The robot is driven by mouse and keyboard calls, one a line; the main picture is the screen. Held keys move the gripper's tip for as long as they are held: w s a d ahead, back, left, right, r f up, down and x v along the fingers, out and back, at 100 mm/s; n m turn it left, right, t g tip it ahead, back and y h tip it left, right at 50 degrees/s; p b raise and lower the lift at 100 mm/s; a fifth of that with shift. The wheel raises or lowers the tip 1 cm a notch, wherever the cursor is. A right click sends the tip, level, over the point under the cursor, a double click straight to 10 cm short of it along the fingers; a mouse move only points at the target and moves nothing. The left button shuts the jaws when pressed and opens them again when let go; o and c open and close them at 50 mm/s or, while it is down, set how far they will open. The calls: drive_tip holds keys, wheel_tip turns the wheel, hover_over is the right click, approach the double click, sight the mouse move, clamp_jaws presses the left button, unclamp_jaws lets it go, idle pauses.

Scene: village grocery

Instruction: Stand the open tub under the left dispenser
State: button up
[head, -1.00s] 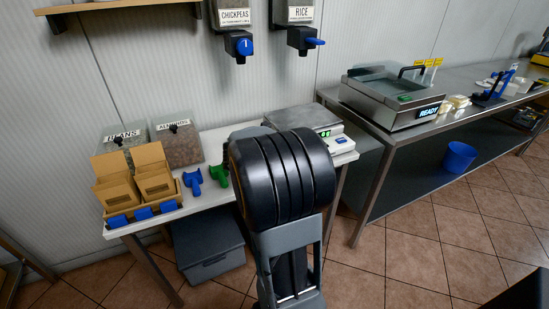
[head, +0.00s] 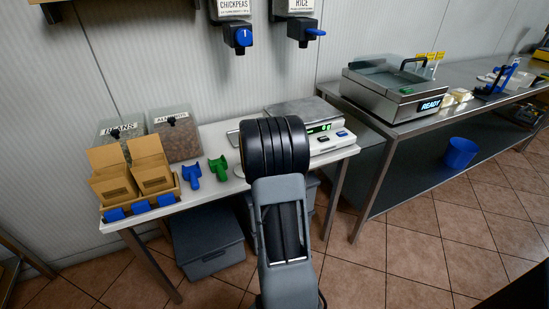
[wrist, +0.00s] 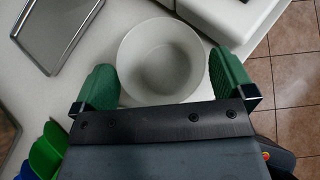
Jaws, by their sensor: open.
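The open tub (wrist: 160,58) is a round white bowl-like container, upright on the white table (wrist: 90,88) in the wrist view. My gripper (wrist: 163,72) is open, with one green finger on each side of the tub. I cannot tell whether the fingers touch it. In the head view my arm hides the tub and the gripper. The left dispenser (head: 239,36), labelled CHICKPEAS, hangs on the wall above the table, with a blue knob. The right dispenser (head: 301,30), labelled RICE, hangs beside it.
A steel tray (wrist: 62,32) lies near the tub. A scale (head: 325,138) stands at the table's right end. Blue (head: 192,175) and green (head: 218,169) scoops, cardboard boxes (head: 113,184) and clear bins (head: 176,137) fill the left. A grey crate (head: 207,240) sits below.

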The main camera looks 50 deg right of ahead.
drive_tip(key=shift+w+d+f, duration=0.2)
drive_tip(key=shift+d+f, duration=0.25)
drive_tip(key=shift+d, duration=0.1)
drive_tip(key=c, duration=0.7)
drive_tip(key=shift+o, duration=0.2)
drive_tip(key=shift+r, duration=0.1)
